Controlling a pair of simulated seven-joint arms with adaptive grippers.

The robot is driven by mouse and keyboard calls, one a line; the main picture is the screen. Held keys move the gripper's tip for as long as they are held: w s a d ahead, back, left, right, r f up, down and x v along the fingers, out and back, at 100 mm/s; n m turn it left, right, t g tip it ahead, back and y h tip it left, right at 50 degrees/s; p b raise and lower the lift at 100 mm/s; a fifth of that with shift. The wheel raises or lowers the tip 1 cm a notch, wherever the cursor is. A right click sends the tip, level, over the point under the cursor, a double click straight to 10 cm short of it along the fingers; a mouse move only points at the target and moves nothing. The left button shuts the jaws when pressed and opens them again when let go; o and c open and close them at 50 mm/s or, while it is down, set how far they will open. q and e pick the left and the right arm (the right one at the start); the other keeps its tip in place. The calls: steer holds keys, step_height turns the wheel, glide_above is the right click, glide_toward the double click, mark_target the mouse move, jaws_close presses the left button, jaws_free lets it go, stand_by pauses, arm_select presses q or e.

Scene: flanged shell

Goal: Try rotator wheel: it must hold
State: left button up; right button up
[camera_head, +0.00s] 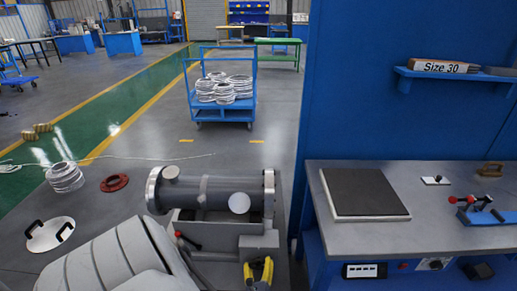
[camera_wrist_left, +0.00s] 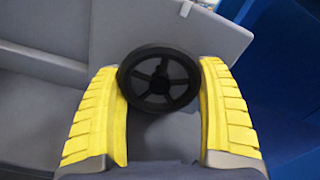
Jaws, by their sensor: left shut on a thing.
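The rotator wheel (camera_wrist_left: 151,84) is a small black spoked handwheel on the grey housing. My left gripper (camera_wrist_left: 160,72) has its yellow-padded fingers closed around the wheel's rim, one on each side. In the head view my left gripper (camera_head: 258,271) is low in the middle, at the front of the grey rotator stand (camera_head: 259,244). The wheel is not clearly visible there. A dark grey flanged shell (camera_head: 220,189) lies level on the rotator, with a flange at each end. My right gripper is not in view.
A red-handled lever (camera_head: 180,236) sits left of the stand. A bench (camera_head: 440,233) with a dark plate (camera_head: 364,192) stands right, against a blue wall. A round lid with two handles (camera_head: 50,234) and a red ring (camera_head: 114,182) lie on the floor at left.

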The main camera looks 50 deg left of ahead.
arm_select(q)
steer(key=shift+s+d+f, duration=0.1)
steer(key=shift+d, duration=0.05)
steer(key=shift+m, duration=1.2)
steer(key=o, duration=1.6)
steer(key=v, duration=0.6)
steer(key=shift+s+d, duration=0.25)
steer(key=shift+s, duration=0.05)
